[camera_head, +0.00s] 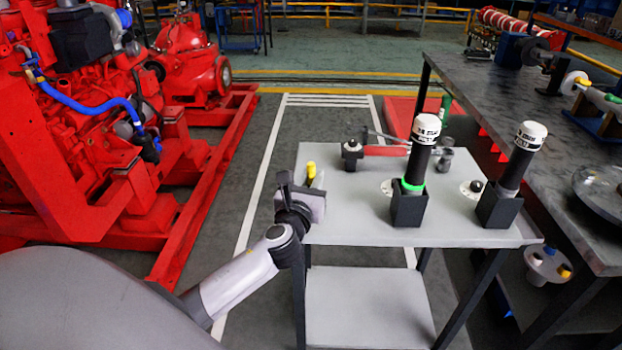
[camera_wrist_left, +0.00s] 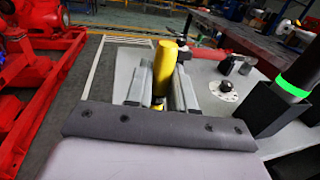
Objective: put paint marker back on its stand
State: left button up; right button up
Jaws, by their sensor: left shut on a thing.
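A yellow paint marker (camera_wrist_left: 164,62) stands between the two grey fingers of my left gripper (camera_wrist_left: 160,82) in the left wrist view, and the gripper is shut on it. In the head view, the marker's yellow top (camera_head: 311,169) shows just above my left gripper (camera_head: 313,186), at the left edge of the grey cart top (camera_head: 350,226). The fingers hide the marker's lower part, so I cannot tell whether it touches the cart or a stand. My right gripper is not in view.
Two black-and-white cylinders (camera_head: 427,130) (camera_head: 524,155) stand in black holders on the cart. A red-handled tool (camera_head: 385,150) and a dark knob (camera_head: 352,148) lie behind. A dark workbench (camera_head: 500,95) is right, a red pumpset (camera_head: 60,150) left. The cart's front middle is clear.

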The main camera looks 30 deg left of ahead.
pick_arm(q)
jog(key=shift+f+b, duration=0.5)
jog(key=shift+f, duration=0.2)
jog(key=o, duration=1)
jog(key=shift+s, duration=0.1)
jog(key=shift+v, duration=3.5)
